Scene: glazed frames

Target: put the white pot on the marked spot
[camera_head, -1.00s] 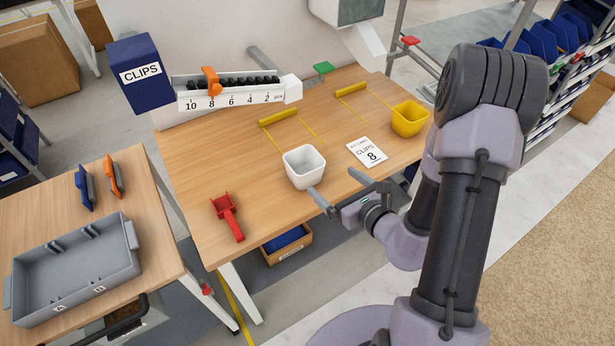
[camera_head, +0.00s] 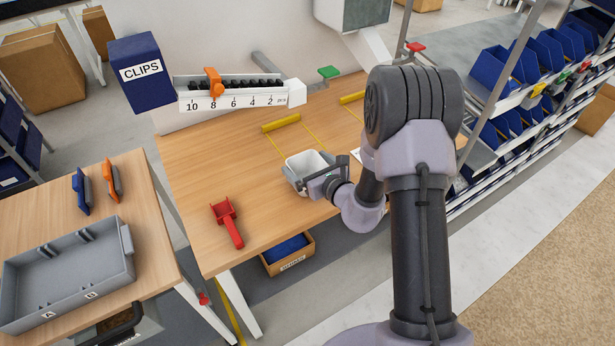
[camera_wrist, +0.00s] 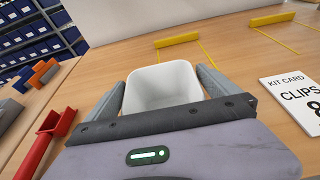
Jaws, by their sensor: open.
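The white pot (camera_head: 304,163) stands upright on the wooden table (camera_head: 190,165), just in front of a spot marked by a yellow bar (camera_head: 281,123) and two thin yellow lines. It also shows in the wrist view (camera_wrist: 163,88). My gripper (camera_wrist: 160,77) is open, with one finger on each side of the pot. I cannot tell whether the fingers touch it. In the head view my gripper (camera_head: 316,173) covers part of the pot's near side. A second yellow bar (camera_head: 352,98) with lines lies farther right, partly hidden by my arm.
A red scoop (camera_head: 228,222) lies left of the pot. The kit card (camera_wrist: 298,97) lies to its right in the wrist view. A clips dispenser (camera_head: 235,98) stands at the back. A grey tray (camera_head: 70,275) sits on the left table.

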